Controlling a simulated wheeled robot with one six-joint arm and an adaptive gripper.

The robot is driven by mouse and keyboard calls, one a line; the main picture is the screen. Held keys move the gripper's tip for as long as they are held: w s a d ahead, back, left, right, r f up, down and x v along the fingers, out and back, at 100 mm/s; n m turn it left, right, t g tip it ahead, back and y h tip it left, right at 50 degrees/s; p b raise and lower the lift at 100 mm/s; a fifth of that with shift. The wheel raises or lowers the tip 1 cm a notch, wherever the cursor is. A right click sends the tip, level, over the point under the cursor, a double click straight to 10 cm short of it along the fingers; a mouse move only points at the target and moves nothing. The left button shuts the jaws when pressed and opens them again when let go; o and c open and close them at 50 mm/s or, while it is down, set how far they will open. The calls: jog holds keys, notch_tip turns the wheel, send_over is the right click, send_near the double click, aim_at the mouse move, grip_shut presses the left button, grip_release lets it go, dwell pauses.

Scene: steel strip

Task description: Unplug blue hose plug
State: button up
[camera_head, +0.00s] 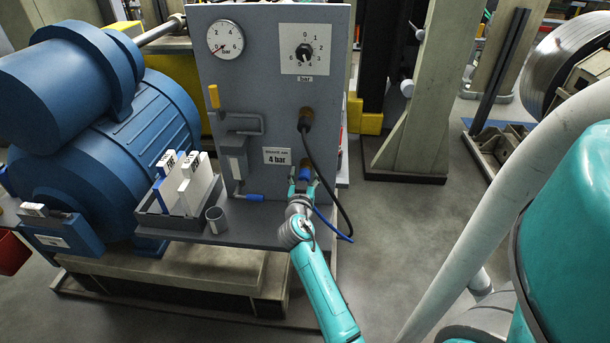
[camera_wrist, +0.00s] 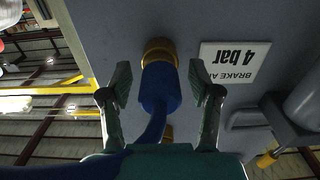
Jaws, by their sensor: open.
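The blue hose plug (camera_wrist: 160,88) sits in a brass socket (camera_wrist: 159,52) on the grey panel, with its blue hose running down toward my wrist. In the head view the plug (camera_head: 304,173) shows at the panel's lower right, partly hidden by my gripper. My gripper (camera_wrist: 159,84) is open, with one finger on each side of the plug. Gaps show between the fingers and the plug. In the head view my gripper (camera_head: 302,189) is right at the plug, and the blue hose (camera_head: 335,229) hangs out to the right.
A second brass fitting (camera_head: 305,119) with a black hose sits above. A "4 bar" label (camera_head: 277,156) is left of the plug. A shelf (camera_head: 240,228) bears a tray of blocks (camera_head: 172,222) and a grey cup (camera_head: 215,219). Open floor lies right.

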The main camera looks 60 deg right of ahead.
dwell(0.6)
grip_shut()
jog(key=v, duration=0.6)
dwell(1.3)
jog(key=shift+a, duration=0.15)
jog(key=v, duration=0.9)
dwell(0.7)
jog(key=shift+f, duration=0.15)
